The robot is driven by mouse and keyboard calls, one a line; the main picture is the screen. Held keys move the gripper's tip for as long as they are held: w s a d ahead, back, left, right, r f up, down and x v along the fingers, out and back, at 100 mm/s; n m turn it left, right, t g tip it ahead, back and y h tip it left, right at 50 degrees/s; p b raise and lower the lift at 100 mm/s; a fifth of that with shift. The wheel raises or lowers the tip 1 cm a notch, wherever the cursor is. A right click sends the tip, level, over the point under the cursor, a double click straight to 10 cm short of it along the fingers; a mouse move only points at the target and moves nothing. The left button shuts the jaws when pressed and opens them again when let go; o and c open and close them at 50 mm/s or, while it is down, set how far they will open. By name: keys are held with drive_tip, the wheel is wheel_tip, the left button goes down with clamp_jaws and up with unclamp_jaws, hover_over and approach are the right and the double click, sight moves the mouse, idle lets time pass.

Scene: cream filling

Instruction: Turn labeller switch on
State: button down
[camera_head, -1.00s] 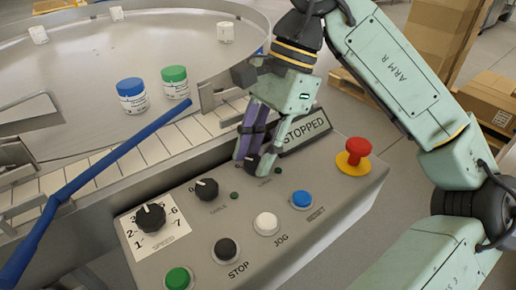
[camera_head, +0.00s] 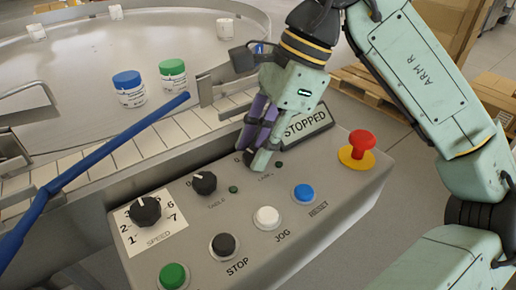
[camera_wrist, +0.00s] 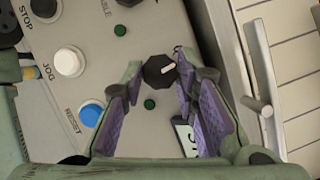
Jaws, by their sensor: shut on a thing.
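The labeller switch is a black knob (camera_wrist: 159,71) with a white pointer line, seen between my fingertips in the wrist view. Its pointer aims to the upper right there. My gripper (camera_head: 257,162) is shut on this knob, above the "LABEL" marking on the grey control panel (camera_head: 330,205). In the head view the fingers hide most of the knob, so its setting cannot be read there. A small dark green lamp (camera_head: 279,164) sits beside the knob and also shows in the wrist view (camera_wrist: 150,104). The "STOPPED" sign (camera_head: 306,125) stands behind the gripper.
The table knob (camera_head: 204,183) and speed knob (camera_head: 145,210) are to the left. Green, black, white and blue buttons line the front. A red emergency button (camera_head: 361,143) is at right. A blue rail (camera_head: 120,142) and round table with jars lie behind.

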drive_tip(key=m, duration=0.1)
drive_tip(key=m+t+b, duration=0.1)
drive_tip(key=m, duration=0.1)
drive_tip(key=shift+s+d+f+m+t, duration=0.1)
drive_tip(key=shift+s+m+t, duration=0.05)
drive_tip(key=shift+m+t, duration=0.15)
drive_tip(key=shift+s+m+t+b, duration=0.1)
drive_tip(key=shift+m+t+b, duration=0.7)
drive_tip(key=shift+m, duration=1.2)
drive_tip(key=c, duration=1.3)
unclamp_jaws()
drive_tip(key=v, duration=1.2)
drive_tip(key=shift+a, duration=0.25)
